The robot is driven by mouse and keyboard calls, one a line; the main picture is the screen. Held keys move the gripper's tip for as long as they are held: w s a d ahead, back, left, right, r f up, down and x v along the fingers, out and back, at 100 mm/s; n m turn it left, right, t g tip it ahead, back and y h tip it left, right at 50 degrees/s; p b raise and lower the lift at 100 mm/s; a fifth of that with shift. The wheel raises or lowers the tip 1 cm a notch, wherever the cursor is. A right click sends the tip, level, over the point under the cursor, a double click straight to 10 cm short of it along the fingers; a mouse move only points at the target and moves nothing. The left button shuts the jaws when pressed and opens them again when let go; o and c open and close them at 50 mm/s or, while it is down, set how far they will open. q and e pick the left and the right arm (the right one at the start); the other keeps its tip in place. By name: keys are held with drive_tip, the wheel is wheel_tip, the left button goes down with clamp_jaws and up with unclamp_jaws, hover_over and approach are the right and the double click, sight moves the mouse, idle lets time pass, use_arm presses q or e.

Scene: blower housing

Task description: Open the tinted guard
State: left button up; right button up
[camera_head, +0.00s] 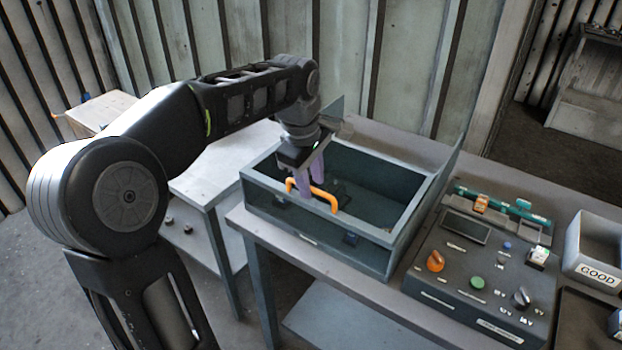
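The tinted guard (350,215) appears to be the dark see-through cover on the grey-green box at the centre; its exact outline is hard to make out. An orange handle (325,197) stands up at its front side. My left gripper (311,184) points down at this handle, its two purple fingers a little apart. The fingers overlap the handle in the picture, and I cannot tell whether they touch it. Dark contents show dimly inside the box. My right gripper is not in view.
The box stands on a grey table (262,232). To its right is a control panel (480,270) with an orange knob (435,261) and a green button (477,284). A bin marked GOOD (597,272) stands at the far right. An upright panel (452,160) rises at the box's right side.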

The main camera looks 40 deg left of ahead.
use_arm(q)
clamp_jaws()
idle(0.3)
idle(1.2)
